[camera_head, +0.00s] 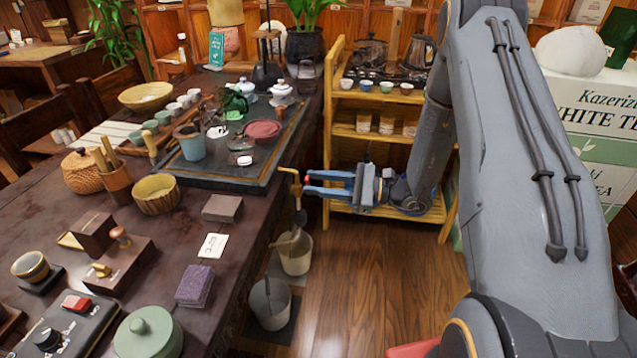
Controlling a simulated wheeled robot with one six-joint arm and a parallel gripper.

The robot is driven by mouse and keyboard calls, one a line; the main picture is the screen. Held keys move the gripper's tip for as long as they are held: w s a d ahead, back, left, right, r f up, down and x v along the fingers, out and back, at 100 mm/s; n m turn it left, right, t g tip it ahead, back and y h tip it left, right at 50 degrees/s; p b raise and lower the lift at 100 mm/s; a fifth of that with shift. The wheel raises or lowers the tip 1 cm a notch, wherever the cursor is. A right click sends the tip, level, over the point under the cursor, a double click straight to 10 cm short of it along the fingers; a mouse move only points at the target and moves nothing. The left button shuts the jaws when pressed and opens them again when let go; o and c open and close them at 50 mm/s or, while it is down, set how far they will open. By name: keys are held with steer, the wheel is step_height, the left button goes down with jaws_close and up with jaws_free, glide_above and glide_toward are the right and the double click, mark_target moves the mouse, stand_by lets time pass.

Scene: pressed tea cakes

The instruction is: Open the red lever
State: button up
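A brass tap (292,182) stands at the right edge of the dark tea table, its bent spout above a bucket. My gripper (309,183) is just right of the tap, pointing left at it. Its two blue fingers are apart, with a gap between them, and nothing is clearly held. Small red parts show at the fingertips, beside the tap; I cannot tell whether they belong to the fingers or to a lever. A separate red switch-like piece (76,302) sits on a dark box at the lower left, far from my gripper.
A bucket (295,254) and a grey bucket (270,301) stand on the floor below the table edge. A wooden shelf (345,130) with cups and kettles stands behind my gripper. The tea tray (215,182) fills the table's far side. Wooden floor (360,290) is clear at centre.

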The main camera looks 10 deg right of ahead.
steer(key=shift+c, duration=0.4)
jaws_close()
steer(key=shift+w+d+r+m, duration=0.15)
steer(key=shift+w+m, duration=0.15)
steer(key=shift+m, duration=0.5)
steer(key=shift+w+d+f+m, duration=0.1)
steer(key=shift+w+m, duration=0.15)
steer(key=shift+m, duration=0.55)
steer(key=shift+o, duration=0.4)
jaws_free()
steer(key=v, duration=0.8)
steer(key=shift+b, duration=0.3)
steer(key=shift+a, duration=0.1)
